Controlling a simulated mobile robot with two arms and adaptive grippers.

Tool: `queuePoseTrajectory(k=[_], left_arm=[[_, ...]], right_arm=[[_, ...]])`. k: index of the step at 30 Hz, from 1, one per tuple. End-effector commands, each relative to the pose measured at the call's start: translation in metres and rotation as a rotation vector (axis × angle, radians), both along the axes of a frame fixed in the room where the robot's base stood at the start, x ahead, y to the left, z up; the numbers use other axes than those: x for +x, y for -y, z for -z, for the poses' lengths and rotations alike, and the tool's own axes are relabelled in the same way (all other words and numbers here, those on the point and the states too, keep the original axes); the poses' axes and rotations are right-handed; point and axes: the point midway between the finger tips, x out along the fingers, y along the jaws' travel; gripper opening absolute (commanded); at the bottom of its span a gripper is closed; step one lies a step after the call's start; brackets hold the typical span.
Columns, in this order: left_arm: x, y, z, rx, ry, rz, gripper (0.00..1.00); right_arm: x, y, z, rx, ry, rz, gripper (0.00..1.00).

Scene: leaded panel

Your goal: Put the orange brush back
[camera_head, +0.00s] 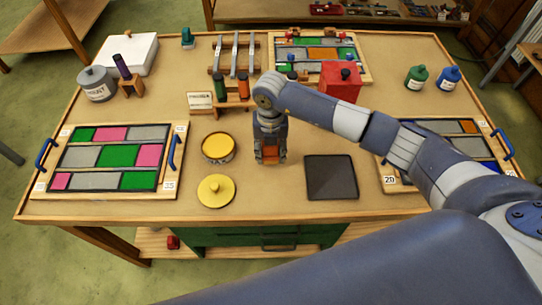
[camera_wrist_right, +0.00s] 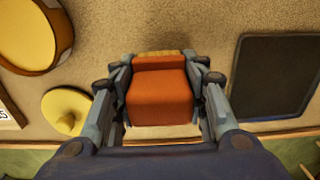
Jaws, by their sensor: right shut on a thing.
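My right gripper (camera_head: 270,155) is shut on an orange block-like thing (camera_head: 269,156), seemingly the orange brush, over the middle of the table. In the right wrist view the orange brush (camera_wrist_right: 159,98) sits between the two fingers, with a tan edge showing at its far side. Its underside is hidden, and I cannot tell whether it touches the table. A wooden stand (camera_head: 232,103) behind the gripper holds a green handle (camera_head: 220,84) and an orange handle (camera_head: 243,84). My left gripper is not in view.
A yellow-topped round tin (camera_head: 217,147) and a yellow lid (camera_head: 216,190) lie left of the gripper. A dark square pad (camera_head: 330,177) lies right. A red box (camera_head: 342,84) is behind my forearm.

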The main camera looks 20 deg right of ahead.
Motion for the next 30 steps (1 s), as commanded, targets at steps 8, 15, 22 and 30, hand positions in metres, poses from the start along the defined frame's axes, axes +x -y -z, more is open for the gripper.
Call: queuePoseTrajectory(k=[8,15,22,30], left_arm=[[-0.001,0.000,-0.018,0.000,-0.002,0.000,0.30],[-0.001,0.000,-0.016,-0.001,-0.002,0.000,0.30],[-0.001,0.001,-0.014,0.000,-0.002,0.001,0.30],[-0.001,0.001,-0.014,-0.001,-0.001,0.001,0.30]], right_arm=[[-0.002,0.001,0.032,-0.002,-0.004,0.002,0.17],[-0.002,0.001,0.034,-0.001,-0.002,0.001,0.17],[-0.002,0.001,0.037,-0.001,-0.003,0.001,0.61],[-0.002,0.001,0.036,-0.001,-0.003,0.001,0.61]])
